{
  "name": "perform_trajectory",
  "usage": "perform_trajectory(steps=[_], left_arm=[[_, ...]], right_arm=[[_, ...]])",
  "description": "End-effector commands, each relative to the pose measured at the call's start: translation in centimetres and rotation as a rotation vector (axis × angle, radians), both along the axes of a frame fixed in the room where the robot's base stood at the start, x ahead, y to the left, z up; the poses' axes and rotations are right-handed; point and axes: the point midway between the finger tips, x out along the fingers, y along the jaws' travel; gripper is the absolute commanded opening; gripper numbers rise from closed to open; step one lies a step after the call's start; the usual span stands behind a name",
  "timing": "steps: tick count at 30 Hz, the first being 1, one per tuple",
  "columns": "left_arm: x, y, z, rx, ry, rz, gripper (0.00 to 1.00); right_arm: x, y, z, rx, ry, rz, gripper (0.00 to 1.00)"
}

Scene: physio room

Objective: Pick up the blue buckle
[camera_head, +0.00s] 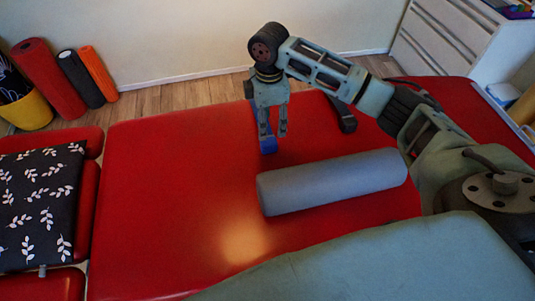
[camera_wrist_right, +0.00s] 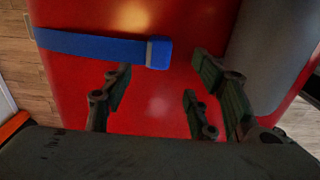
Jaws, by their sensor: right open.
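The blue buckle (camera_wrist_right: 159,53) sits at the end of a blue strap (camera_wrist_right: 90,44) that lies across the red treatment table (camera_wrist_right: 148,105). In the head view the buckle (camera_head: 268,145) shows just below my right gripper (camera_head: 273,133), with the strap running back to the table's far edge. My right gripper points down with its fingers apart and nothing between them. In the wrist view its fingers (camera_wrist_right: 165,95) are spread, and the buckle lies just beyond them. I cannot tell whether a fingertip touches it. My left gripper is not in view.
A grey foam roller (camera_head: 330,182) lies on the table right of the buckle. A leaf-patterned black cushion (camera_head: 40,205) lies at left. The table's left middle is clear.

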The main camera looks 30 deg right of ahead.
Motion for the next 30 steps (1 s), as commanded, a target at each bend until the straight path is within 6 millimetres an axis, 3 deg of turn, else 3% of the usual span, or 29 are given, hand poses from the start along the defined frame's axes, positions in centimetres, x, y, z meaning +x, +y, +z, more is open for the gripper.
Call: perform_trajectory(steps=[1, 3, 14, 21, 30], left_arm=[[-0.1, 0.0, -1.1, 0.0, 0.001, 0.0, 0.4], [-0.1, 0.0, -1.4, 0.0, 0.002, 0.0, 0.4], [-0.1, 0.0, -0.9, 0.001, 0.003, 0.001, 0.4], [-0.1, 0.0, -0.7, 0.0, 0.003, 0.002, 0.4], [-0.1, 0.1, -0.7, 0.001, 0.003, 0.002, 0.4]], right_arm=[[0.0, 0.0, -1.1, 0.001, -0.001, 0.0, 0.53], [0.0, 0.0, -1.4, 0.001, -0.001, 0.0, 0.53], [0.0, 0.0, -4.9, 0.0, 0.003, 0.0, 0.53], [0.1, -0.1, -8.4, -0.001, 0.001, 0.0, 0.53], [0.2, -0.1, -9.0, 0.0, -0.001, 0.001, 0.53]])
